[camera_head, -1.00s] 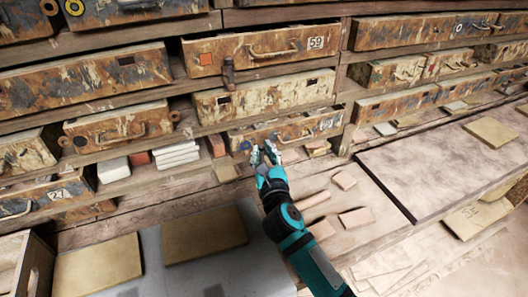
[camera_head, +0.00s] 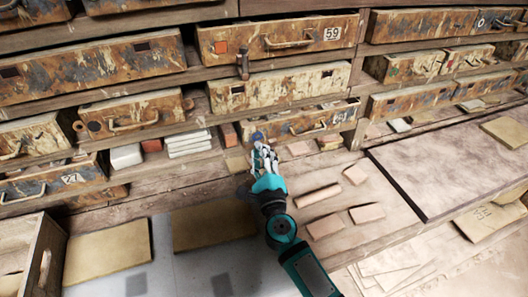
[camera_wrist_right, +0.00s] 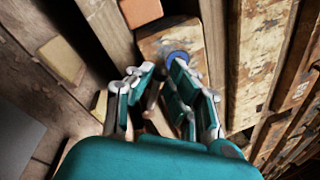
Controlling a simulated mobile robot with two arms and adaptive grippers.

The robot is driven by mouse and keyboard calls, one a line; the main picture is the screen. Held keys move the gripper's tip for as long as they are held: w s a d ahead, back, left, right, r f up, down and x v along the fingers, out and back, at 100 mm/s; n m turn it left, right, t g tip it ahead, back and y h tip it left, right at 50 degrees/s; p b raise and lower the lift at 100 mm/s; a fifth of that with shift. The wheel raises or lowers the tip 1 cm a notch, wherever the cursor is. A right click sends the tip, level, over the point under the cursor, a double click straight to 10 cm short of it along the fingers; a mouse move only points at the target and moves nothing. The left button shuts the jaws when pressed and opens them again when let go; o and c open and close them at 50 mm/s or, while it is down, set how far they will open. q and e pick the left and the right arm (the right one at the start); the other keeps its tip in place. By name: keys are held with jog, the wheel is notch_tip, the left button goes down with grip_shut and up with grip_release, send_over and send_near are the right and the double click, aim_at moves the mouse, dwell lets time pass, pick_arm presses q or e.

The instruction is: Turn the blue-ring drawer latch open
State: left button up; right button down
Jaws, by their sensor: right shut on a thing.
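The blue-ring latch (camera_head: 257,136) sits at the left end of the front of a worn, rust-and-cream drawer (camera_head: 300,124) on the lower shelf. In the right wrist view the blue ring (camera_wrist_right: 177,57) shows just beyond the fingertips, on the drawer's face (camera_wrist_right: 183,38). My right gripper (camera_head: 263,150) is at the latch, its fingers closed in on it; in the wrist view the gripper (camera_wrist_right: 163,75) shows a gap between the fingers. Their exact contact with the latch is partly hidden. My left gripper is not in view.
White tiles (camera_head: 187,143) lie on the shelf to the left. Several pinkish blocks (camera_head: 318,196) lie on the bench to the right of my right arm. A large slab (camera_head: 440,180) lies at the right.

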jog(key=shift+s+a+f+n+y+b, duration=0.15)
jog(key=shift+f+n+y+b, duration=0.35)
jog(key=shift+n, duration=0.95)
jog(key=shift+a+f+n+y+b, duration=0.2)
jog(key=shift+f+n, duration=0.5)
jog(key=shift+n, duration=0.7)
jog(key=shift+s+a+f+n+y+b, duration=0.1)
jog(key=shift+f+n+y+b, duration=0.4)
jog(key=shift+n, duration=0.95)
jog(key=shift+f, duration=0.2)
jog(key=c, duration=1.5)
grip_release()
jog(key=shift+o, duration=0.4)
jog(key=shift+r, duration=0.1)
jog(key=v, duration=1.2)
jog(key=shift+d+r, duration=0.1)
